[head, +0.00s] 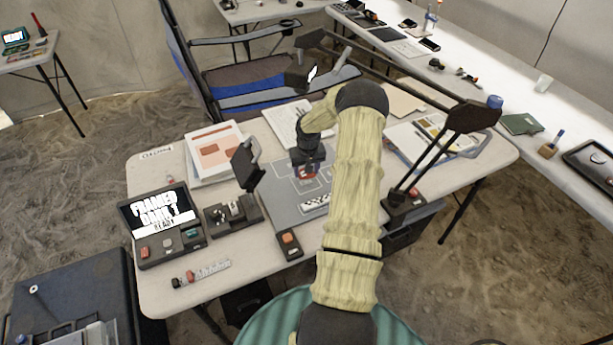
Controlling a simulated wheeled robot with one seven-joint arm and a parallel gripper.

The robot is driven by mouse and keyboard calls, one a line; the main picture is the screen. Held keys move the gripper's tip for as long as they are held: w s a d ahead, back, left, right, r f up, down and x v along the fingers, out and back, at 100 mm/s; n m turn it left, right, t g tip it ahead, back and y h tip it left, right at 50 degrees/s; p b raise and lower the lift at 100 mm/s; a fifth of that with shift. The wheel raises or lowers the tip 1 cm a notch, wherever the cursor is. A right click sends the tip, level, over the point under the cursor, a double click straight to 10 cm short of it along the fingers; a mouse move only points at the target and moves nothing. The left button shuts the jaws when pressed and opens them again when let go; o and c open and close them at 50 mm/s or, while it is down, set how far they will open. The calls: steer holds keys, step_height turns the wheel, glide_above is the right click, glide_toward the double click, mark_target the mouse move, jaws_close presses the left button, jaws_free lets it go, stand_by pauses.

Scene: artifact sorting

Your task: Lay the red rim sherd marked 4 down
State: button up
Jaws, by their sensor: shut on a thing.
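My gripper (306,166) points down over the grey mat (275,206) in the middle of the table. A small red piece (305,173) shows at its fingertips, and the gripper is shut on it. This fits the red rim sherd, but it is too small here to read a mark 4. I cannot tell whether the sherd touches the mat. The mat has pale outlined boxes and a black-and-white scale bar (315,203) near its front edge. My arm hides the right part of the mat.
A button box (289,243) sits in front of the mat. Dark lamp arms (425,165) rise at the right. A blue folding chair (250,85) stands behind.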

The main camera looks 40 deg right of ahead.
mark_target(307, 174)
steer(key=shift+f+p, duration=0.5)
steer(key=shift+f, duration=1.25)
steer(key=shift+f, duration=0.15)
steer(key=o, duration=1)
steer(key=shift+s+a+r+b, duration=0.1)
steer(key=shift+s+r+b, duration=0.1)
steer(key=shift+r, duration=1.1)
steer(key=shift+s+a+r+b, duration=0.1)
steer(key=shift+r+b, duration=0.1)
steer(key=shift+r, duration=1.1)
steer(key=shift+s+r+b, duration=0.15)
steer(key=shift+r+b, duration=0.05)
steer(key=shift+r, duration=1.1)
